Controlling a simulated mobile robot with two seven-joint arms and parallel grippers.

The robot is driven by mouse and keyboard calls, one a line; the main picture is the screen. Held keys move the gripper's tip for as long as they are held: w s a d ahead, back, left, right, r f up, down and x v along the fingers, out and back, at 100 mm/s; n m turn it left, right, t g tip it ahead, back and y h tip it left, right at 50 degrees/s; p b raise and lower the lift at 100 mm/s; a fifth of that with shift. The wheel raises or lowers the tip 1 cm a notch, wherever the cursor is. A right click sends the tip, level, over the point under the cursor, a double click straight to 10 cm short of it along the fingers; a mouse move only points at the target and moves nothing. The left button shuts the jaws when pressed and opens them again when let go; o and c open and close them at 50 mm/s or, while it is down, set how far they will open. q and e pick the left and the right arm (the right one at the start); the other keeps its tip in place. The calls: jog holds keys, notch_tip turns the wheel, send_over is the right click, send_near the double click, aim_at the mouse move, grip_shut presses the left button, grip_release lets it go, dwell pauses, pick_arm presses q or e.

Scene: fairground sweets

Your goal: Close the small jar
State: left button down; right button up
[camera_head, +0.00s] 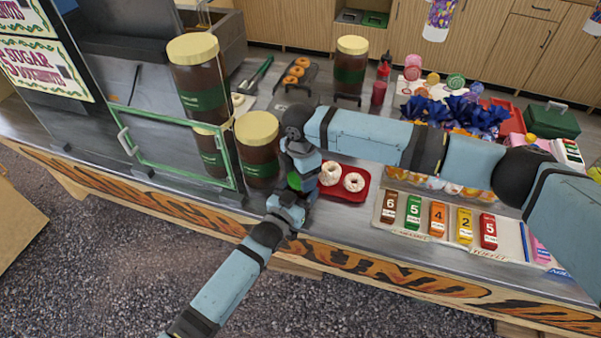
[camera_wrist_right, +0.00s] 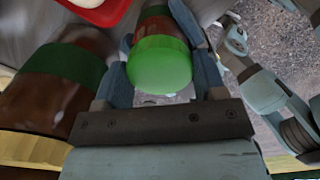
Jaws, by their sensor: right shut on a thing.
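The small jar (camera_wrist_right: 155,25) has a brown body and a bright green lid (camera_wrist_right: 160,66). In the right wrist view the lid sits at the jar's near end, between the fingers of my right gripper (camera_wrist_right: 160,85), which is shut on it. Whether the lid is fully seated cannot be told. In the head view the green lid (camera_head: 294,182) shows as a small patch, and my right gripper (camera_head: 297,172) hides most of the jar. My left gripper (camera_head: 288,208) is right below, close to the jar; its fingers are largely hidden, so its hold is unclear.
Large brown jars with yellow lids stand close by, one (camera_head: 257,150) just left of my grippers. A red tray (camera_head: 345,193) with white doughnuts lies to the right. Coloured numbered boxes (camera_head: 438,218) stand farther right. The counter's front edge runs beneath my grippers.

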jog(key=o, duration=1)
jog(key=shift+r, duration=0.15)
jog(key=shift+r, duration=2.1)
notch_tip(320, 180, up, 4)
jog(key=n, duration=0.3)
jog(key=shift+f, duration=0.2)
